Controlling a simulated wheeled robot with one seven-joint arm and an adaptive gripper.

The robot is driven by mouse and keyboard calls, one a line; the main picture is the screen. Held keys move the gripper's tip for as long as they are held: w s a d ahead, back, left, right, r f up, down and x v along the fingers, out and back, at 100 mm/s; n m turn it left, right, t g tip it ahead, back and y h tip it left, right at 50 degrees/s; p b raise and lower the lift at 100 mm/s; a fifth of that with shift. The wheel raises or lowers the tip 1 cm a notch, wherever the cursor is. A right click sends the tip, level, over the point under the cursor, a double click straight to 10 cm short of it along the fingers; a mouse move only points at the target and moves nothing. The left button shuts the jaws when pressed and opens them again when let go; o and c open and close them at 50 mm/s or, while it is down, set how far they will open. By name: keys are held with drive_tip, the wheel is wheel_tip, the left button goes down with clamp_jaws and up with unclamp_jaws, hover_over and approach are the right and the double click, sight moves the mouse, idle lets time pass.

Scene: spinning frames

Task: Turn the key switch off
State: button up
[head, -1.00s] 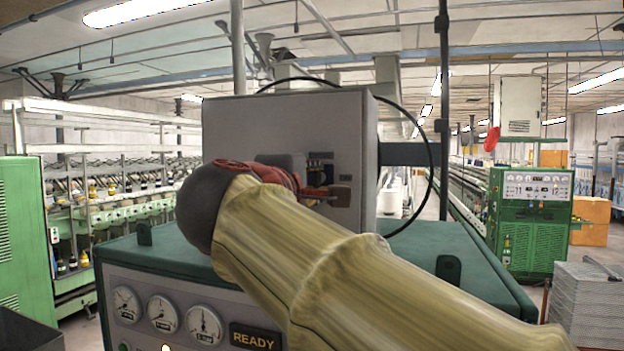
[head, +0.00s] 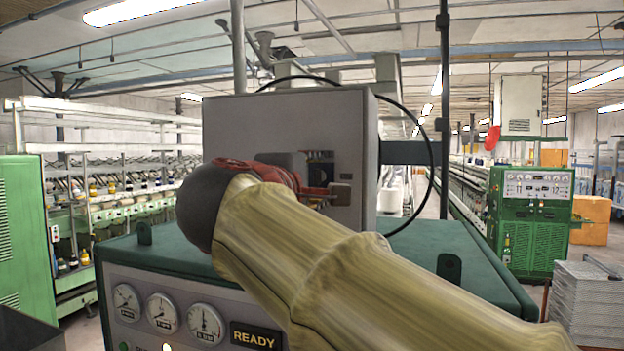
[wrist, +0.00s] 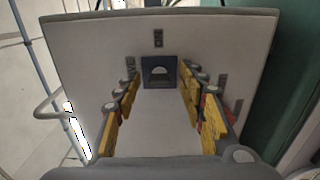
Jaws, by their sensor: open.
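The key switch (wrist: 159,71) shows in the wrist view as a dark square plate with a pale rounded knob, on the face of a grey box (wrist: 90,42). In the head view the same grey box (head: 270,115) stands on the green machine, and my arm hides most of the switch. My gripper (wrist: 158,98) is open, its yellow-padded fingers apart on either side below the switch, with nothing between them. In the head view my gripper (head: 335,186) is close in front of the box face. Whether the fingers touch the box cannot be told.
The green machine's top (head: 450,245) lies under the box, with gauges (head: 162,313) and a READY sign (head: 255,337) on its front. A black cable (head: 432,170) loops beside the box. Small dark labels (wrist: 158,38) surround the switch.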

drive_tip(key=v, duration=1.2)
